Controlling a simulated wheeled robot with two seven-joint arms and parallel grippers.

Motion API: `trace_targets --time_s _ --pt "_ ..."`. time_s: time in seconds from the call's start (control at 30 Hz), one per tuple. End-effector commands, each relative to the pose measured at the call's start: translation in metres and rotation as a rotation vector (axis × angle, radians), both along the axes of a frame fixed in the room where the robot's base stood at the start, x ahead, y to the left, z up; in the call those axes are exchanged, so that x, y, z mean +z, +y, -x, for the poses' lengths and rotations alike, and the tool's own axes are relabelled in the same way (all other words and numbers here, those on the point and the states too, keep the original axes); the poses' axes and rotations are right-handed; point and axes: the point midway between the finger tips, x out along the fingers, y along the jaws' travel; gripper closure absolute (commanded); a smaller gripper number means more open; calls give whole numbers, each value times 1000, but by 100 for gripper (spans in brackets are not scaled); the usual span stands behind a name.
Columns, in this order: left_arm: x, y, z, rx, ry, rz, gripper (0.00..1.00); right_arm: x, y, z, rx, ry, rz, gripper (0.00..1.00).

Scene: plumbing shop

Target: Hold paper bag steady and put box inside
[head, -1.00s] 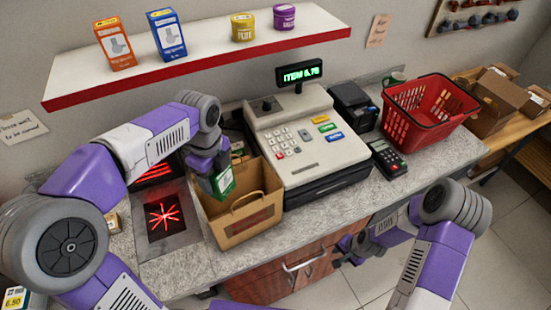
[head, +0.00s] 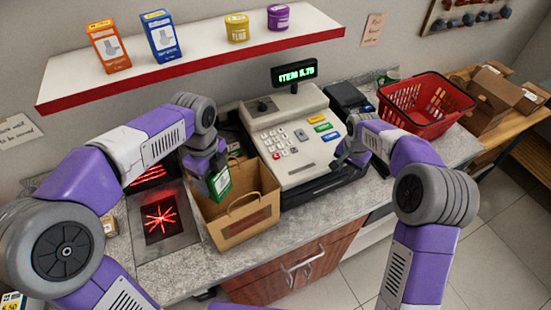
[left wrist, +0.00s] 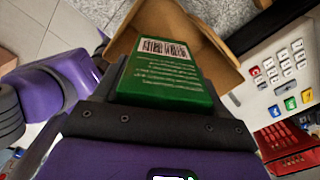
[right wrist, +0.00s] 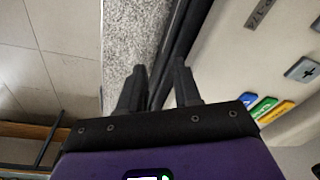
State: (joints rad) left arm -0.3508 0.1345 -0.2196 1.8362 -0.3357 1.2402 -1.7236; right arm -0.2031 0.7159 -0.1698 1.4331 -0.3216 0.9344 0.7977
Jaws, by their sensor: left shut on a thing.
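The brown paper bag (head: 238,222) stands upright and open on the counter, left of the cash register. My left gripper (head: 214,180) is shut on a green box (head: 220,186) and holds it over the bag's mouth; the box's lower end overlaps the bag opening in the head view. In the left wrist view the green box (left wrist: 165,68) shows a white barcode label, with the bag (left wrist: 213,50) around and beyond it. My right gripper (right wrist: 157,88) is open and empty, its fingers apart over the counter edge by the register, right of the bag and not touching it.
The cash register (head: 290,135) stands right behind the bag. A red basket (head: 428,108) and a card terminal are further right. A scanner plate (head: 163,219) with red light lies left of the bag. A shelf (head: 200,62) with boxes and tins hangs above.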

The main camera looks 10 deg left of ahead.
Motion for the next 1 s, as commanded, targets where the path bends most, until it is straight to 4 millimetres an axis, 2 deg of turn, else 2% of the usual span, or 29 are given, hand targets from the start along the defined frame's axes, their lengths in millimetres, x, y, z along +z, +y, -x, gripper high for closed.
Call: trace_targets --time_s 0.03,0.2,0.3,0.4,0.53,0.7,0.87,1.0 --pt "0 0 0 0 -1 0 68 18 31 3 125 4 1 67" --pt "0 0 0 0 -1 0 68 69 113 31 540 43 18 67" --pt "0 0 0 0 -1 0 68 96 152 53 763 63 30 67" --pt "0 0 0 0 -1 0 68 118 181 74 948 80 41 67" --pt "0 0 0 0 -1 0 68 136 204 95 1109 97 52 67" --pt "0 0 0 0 -1 0 68 142 215 106 1194 108 58 67" --pt "0 0 0 0 -1 0 68 124 215 107 1199 112 58 67" --pt "0 0 0 0 -1 0 68 98 215 106 1198 112 58 67"
